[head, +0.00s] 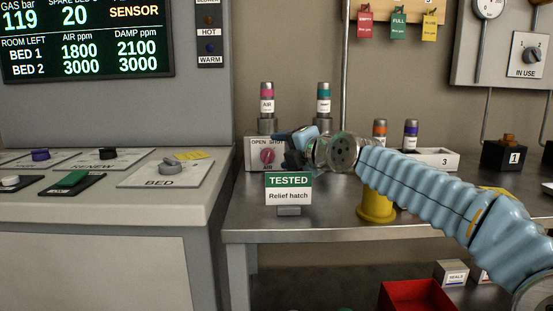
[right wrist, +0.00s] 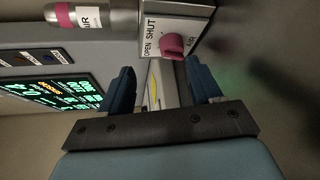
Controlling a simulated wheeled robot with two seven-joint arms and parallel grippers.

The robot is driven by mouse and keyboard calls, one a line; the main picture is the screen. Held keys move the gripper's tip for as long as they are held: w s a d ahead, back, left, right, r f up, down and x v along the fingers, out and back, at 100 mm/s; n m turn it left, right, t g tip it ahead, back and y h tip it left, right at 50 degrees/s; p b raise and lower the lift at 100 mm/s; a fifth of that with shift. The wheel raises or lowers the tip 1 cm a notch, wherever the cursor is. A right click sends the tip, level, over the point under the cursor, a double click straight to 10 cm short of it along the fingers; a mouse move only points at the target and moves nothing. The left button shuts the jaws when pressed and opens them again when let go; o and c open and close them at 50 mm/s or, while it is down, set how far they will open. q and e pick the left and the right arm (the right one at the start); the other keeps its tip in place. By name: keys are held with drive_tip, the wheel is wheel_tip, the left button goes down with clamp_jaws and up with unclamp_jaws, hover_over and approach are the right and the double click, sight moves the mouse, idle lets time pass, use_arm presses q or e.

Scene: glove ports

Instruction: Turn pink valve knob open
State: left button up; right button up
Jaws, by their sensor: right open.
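The pink valve knob (head: 267,156) is on the front of a small white box (head: 251,158) marked OPEN and SHUT, under a canister with a pink band (head: 267,92). In the right wrist view the knob (right wrist: 172,46) is just beyond the fingertips, nearer the right-hand finger. My right gripper (head: 287,150) is open and empty, beside the knob on its right in the head view, and it hides the neighbouring box under the teal-banded canister. The wrist view shows both fingers (right wrist: 160,80) apart, with a gap before the knob. Which way the knob points is too small to tell.
A green and white TESTED sign (head: 289,188) stands at the table's front edge, just below the gripper. A yellow spool-like object (head: 376,207) is under my right forearm. The control desk (head: 110,205) is on the left. Two more canisters (head: 411,133) stand behind the forearm.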

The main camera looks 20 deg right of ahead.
sight(270, 156)
drive_tip(key=shift+s+d+f, duration=0.2)
drive_tip(key=shift+s+f, duration=0.25)
drive_tip(key=shift+s, duration=0.15)
drive_tip(key=shift+g, duration=0.3)
drive_tip(key=p+x, duration=0.3)
drive_tip(key=x, duration=0.3)
drive_tip(key=shift+w+a+f, duration=0.1)
drive_tip(key=shift+w+f, duration=0.1)
drive_tip(key=shift+w, duration=0.4)
use_arm(q)
drive_tip(key=r, duration=0.1)
drive_tip(key=d+r, duration=0.1)
drive_tip(key=shift+s+d+r+n, duration=0.15)
drive_tip(key=shift+d+r+n, duration=0.1)
drive_tip(key=shift+r+n, duration=0.15)
use_arm(e)
drive_tip(key=shift+c, duration=0.3)
use_arm(q)
drive_tip(key=shift+r, duration=0.1)
use_arm(e)
drive_tip(key=c, duration=1)
